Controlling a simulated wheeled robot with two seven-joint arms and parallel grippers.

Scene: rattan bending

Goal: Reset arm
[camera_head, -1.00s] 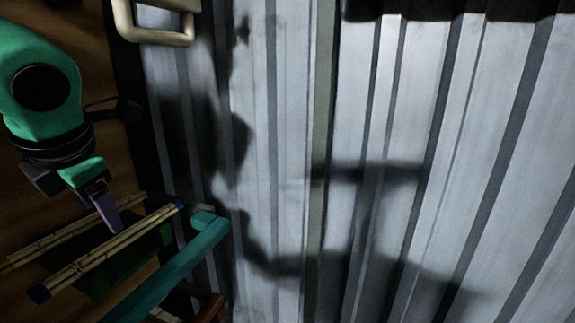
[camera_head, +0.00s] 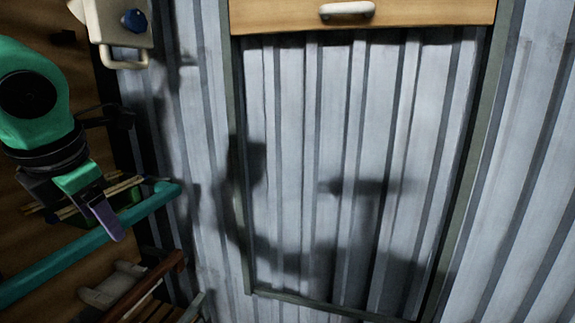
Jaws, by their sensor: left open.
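My left gripper (camera_head: 103,215) hangs from the green and black left arm at the left edge of the head view. Its purple finger points down and to the right, in front of the teal bar. It is open, and I see nothing between its fingers. My right arm and gripper are not in view. Rattan sticks (camera_head: 122,186) lie over a dark green holder (camera_head: 70,214) behind the gripper, partly hidden by it.
A teal bar (camera_head: 60,262) crosses the lower left. A pale box with a blue knob (camera_head: 134,20) is at upper left. A corrugated metal wall (camera_head: 300,180) fills the middle and right.

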